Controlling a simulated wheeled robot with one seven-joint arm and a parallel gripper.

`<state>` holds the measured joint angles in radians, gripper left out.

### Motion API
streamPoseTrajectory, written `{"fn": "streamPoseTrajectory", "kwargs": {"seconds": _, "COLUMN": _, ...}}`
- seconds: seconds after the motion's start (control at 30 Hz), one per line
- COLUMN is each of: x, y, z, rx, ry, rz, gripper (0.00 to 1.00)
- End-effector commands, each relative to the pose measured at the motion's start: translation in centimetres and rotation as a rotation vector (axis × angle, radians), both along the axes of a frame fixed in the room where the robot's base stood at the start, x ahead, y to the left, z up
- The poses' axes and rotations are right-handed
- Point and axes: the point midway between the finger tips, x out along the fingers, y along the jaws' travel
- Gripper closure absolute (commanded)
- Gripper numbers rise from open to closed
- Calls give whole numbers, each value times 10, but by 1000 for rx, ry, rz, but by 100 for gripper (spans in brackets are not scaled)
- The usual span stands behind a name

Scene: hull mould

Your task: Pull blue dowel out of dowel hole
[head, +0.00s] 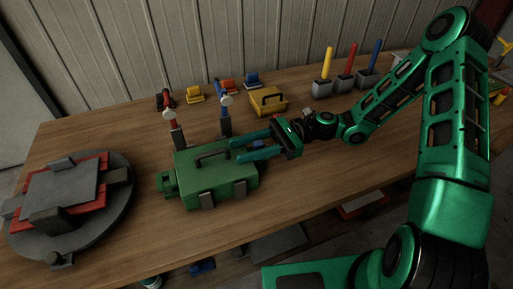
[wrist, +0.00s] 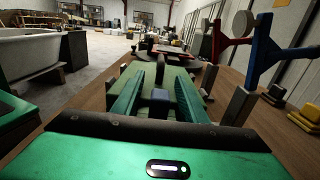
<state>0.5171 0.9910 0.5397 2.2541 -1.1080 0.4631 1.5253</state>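The blue dowel (head: 376,53) stands upright, slightly tilted in the picture, in a dark grey block (head: 368,79) at the back right of the bench in the head view. Its lower end is hidden in the block. My gripper (head: 235,150) is far from it, to the left and nearer, over the green toolbox (head: 216,172). The two teal fingers are spread apart, pointing left; they also show apart in the wrist view (wrist: 161,68). I see no dowel in the wrist view.
A yellow dowel (head: 327,62) and a red dowel (head: 349,58) stand in similar blocks left of the blue one. A round turntable (head: 120,205) is at left. Bare wood (head: 130,130) lies between.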

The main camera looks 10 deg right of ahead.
Motion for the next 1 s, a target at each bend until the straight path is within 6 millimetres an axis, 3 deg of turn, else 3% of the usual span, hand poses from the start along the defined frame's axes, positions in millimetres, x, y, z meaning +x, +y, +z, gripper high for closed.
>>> {"fn": "streamPoseTrajectory", "kwargs": {"seconds": 0.07, "x": 0, "y": 0, "z": 0, "rx": 0, "ry": 0, "rz": 0, "gripper": 61}}
{"fn": "streamPoseTrajectory", "kwargs": {"seconds": 0.1, "x": 0, "y": 0, "z": 0, "rx": 0, "ry": 0, "rz": 0, "gripper": 66}}
{"fn": "streamPoseTrajectory", "kwargs": {"seconds": 0.23, "x": 0, "y": 0, "z": 0, "rx": 0, "ry": 0, "rz": 0, "gripper": 97}}
{"fn": "streamPoseTrajectory", "kwargs": {"seconds": 0.27, "x": 0, "y": 0, "z": 0, "rx": 0, "ry": 0, "rz": 0, "gripper": 100}}
{"fn": "streamPoseTrajectory", "kwargs": {"seconds": 0.67, "x": 0, "y": 0, "z": 3, "rx": 0, "ry": -1, "rz": 1, "gripper": 100}}
{"fn": "streamPoseTrajectory", "kwargs": {"seconds": 1.0, "x": 0, "y": 0, "z": 40, "rx": 0, "ry": -4, "rz": 1, "gripper": 100}}
